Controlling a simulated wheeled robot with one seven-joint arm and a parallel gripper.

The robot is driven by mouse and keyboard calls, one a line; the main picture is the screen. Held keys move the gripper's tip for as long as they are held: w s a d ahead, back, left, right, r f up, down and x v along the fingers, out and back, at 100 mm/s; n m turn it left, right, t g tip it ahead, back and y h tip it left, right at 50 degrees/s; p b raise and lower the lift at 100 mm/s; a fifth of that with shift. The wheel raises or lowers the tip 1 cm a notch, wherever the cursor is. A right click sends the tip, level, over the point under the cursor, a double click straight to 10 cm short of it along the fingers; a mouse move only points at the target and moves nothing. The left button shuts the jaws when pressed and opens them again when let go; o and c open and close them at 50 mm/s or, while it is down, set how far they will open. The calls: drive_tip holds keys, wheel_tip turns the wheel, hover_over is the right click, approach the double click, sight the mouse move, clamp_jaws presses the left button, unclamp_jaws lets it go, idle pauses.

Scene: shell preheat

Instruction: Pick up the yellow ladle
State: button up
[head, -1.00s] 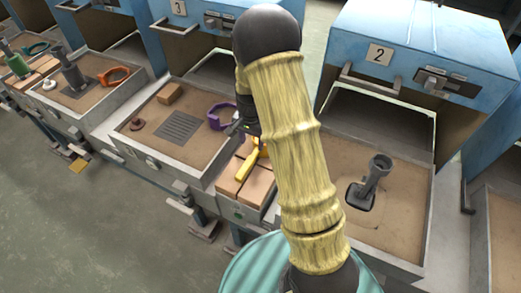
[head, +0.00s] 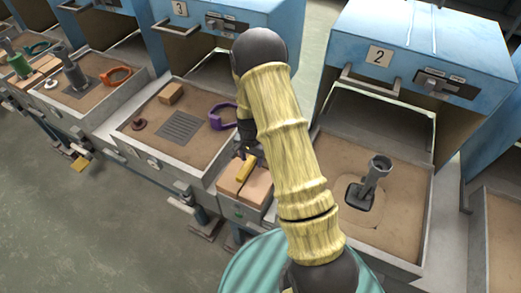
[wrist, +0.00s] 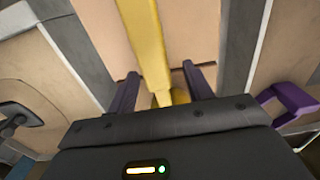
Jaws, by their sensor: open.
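The yellow ladle (head: 246,167) lies on the tan blocks between two sandy trays, partly hidden by my arm in the head view. In the wrist view its yellow handle (wrist: 146,45) runs from the top edge down between my fingers, and its lower end is hidden behind the gripper body. My gripper (wrist: 157,78) is open, with one dark finger on each side of the ladle and a gap on both sides. In the head view my gripper is mostly hidden behind my arm.
The tan blocks (head: 256,190) sit in a narrow grey holder. A purple clamp-like piece (head: 221,117) lies in the tray to the left and also shows in the wrist view (wrist: 290,103). A grey pipe piece (head: 375,178) stands in the right tray (head: 410,215). Blue cabinets stand behind.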

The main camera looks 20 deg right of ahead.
sight(251, 157)
drive_tip(key=shift+f, duration=1.5)
drive_tip(key=shift+s, duration=0.1)
clamp_jaws()
drive_tip(key=shift+r, duration=0.1)
wheel_tip(251, 157, up, 10)
drive_tip(key=shift+f+b, duration=0.1)
drive_tip(key=shift+b, duration=0.3)
